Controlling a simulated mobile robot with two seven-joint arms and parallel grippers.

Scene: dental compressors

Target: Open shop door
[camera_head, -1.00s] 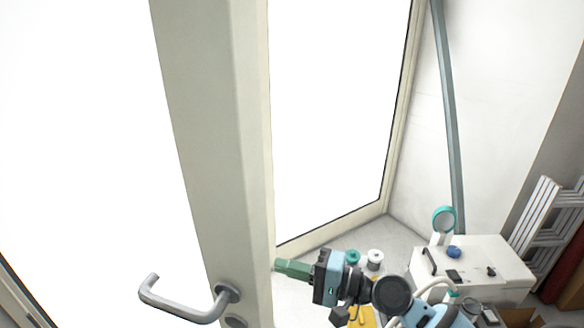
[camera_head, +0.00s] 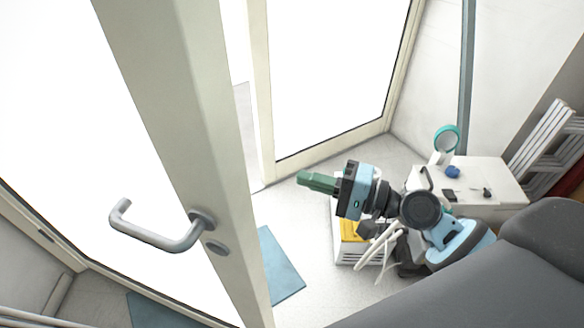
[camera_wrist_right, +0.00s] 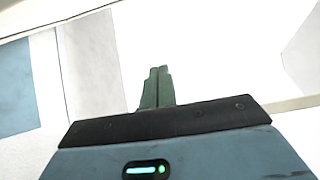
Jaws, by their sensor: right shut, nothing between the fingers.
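The shop door (camera_head: 190,130) is a cream frame with a large bright glass pane. It stands swung away from the fixed glazed frame, with a gap between them on its right side. Its grey lever handle (camera_head: 165,240) is on the door's lower part, with a lock plate below it. My right gripper (camera_head: 303,178) is to the right of the door edge, apart from the door and its handle. Its green fingers are shut and empty; they also show together in the right wrist view (camera_wrist_right: 157,88). My left gripper is not in view.
A white cabinet (camera_head: 475,195) with a teal ring and small items stands at the right, next to stacked white ladders (camera_head: 545,140). A blue mat (camera_head: 278,265) lies on the floor by the door's edge.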

